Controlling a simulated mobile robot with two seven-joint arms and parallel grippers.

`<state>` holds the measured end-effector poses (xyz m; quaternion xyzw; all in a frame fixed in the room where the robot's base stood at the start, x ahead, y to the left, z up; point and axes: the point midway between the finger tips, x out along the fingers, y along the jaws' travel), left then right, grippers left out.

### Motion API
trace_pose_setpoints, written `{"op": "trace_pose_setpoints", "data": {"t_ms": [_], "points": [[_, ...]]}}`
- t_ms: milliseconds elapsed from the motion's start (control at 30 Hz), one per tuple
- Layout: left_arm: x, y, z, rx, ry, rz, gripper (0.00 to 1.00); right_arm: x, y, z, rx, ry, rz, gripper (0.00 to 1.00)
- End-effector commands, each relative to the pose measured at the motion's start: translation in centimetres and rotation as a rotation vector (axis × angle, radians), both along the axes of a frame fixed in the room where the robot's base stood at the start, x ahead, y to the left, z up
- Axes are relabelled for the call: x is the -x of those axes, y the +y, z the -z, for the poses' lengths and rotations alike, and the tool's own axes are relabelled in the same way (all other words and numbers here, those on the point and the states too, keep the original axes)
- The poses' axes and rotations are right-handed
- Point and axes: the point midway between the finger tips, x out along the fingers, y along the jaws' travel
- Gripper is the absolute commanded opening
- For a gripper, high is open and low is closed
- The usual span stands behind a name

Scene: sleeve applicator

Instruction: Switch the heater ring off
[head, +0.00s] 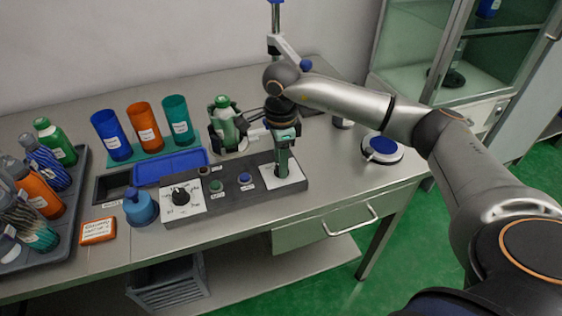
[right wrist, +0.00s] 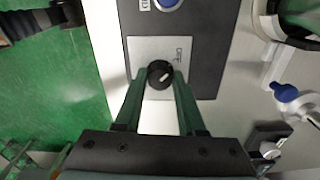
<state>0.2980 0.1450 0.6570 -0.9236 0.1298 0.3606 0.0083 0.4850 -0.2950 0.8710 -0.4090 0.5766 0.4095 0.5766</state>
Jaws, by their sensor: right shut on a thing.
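The grey control box (head: 232,205) lies along the front of the bench. At its right end is a white plate (head: 297,176) marked "OFF" with a small black knob (right wrist: 160,72) bearing a light pointer mark. My right gripper (head: 283,170) points down over this plate. In the right wrist view its two green fingers (right wrist: 160,84) are shut on the knob's sides. In the head view the fingers hide the knob. A green bottle (head: 225,125) stands in a dark holder behind the box; I cannot tell whether this is the heater ring. My left gripper is not in view.
The box also carries a dial (head: 180,195), a green button (head: 216,186) and a blue button (head: 245,178). Coloured sleeves (head: 145,127), a blue tray (head: 172,167) and a rack of bottles (head: 70,215) stand left. A round blue-topped device (head: 383,147) sits right.

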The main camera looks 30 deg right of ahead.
Motion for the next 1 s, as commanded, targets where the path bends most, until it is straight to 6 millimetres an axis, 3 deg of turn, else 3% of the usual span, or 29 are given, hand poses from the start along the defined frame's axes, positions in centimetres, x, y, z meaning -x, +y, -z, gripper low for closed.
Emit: {"op": "trace_pose_setpoints", "data": {"t_ms": [333,367,600,867,1000], "points": [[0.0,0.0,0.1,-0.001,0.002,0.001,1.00,-0.1,0.0,-0.2,-0.001,-0.006,-0.005,0.00],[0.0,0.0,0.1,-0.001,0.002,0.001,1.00,-0.1,0.0,-0.2,-0.001,-0.006,-0.005,0.41],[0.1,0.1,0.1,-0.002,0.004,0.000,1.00,-0.1,0.0,-0.1,0.000,-0.003,-0.004,0.68],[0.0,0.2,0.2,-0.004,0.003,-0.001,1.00,0.0,0.0,-0.1,0.000,-0.001,-0.003,0.69],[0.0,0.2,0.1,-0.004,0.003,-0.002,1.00,-0.1,0.0,-1.2,0.000,-0.003,-0.003,0.69]]}}
